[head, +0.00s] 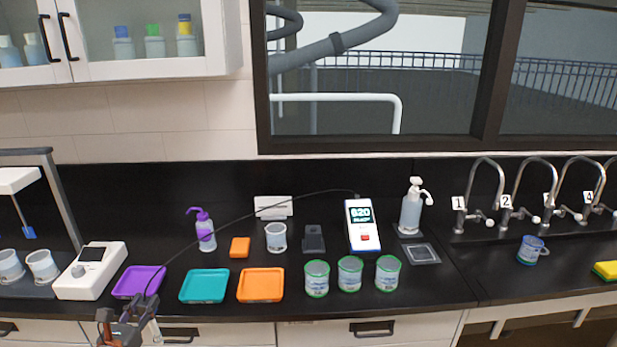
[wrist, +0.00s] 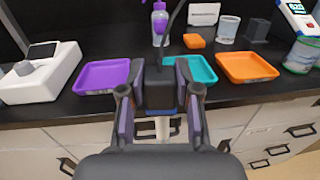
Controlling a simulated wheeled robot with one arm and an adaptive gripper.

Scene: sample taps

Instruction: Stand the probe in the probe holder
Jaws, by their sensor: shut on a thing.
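My gripper (head: 127,325) is at the bottom left of the head view, in front of the counter edge near the purple tray. In the wrist view, my gripper (wrist: 160,97) is shut on the dark probe (wrist: 158,84), with a finger on each side. A thin black cable rises from the probe and runs to the white meter (head: 362,226), which reads 820. A small dark block (head: 314,239), seemingly the probe holder, stands on the counter left of the meter, well away from my gripper. It also shows in the wrist view (wrist: 257,31).
Purple (head: 139,282), teal (head: 204,286) and orange (head: 261,285) trays line the counter's front. Behind them stand a purple wash bottle (head: 205,231), an orange block (head: 240,247) and a beaker (head: 276,237). Three green-rimmed jars (head: 350,274) stand in front of the meter.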

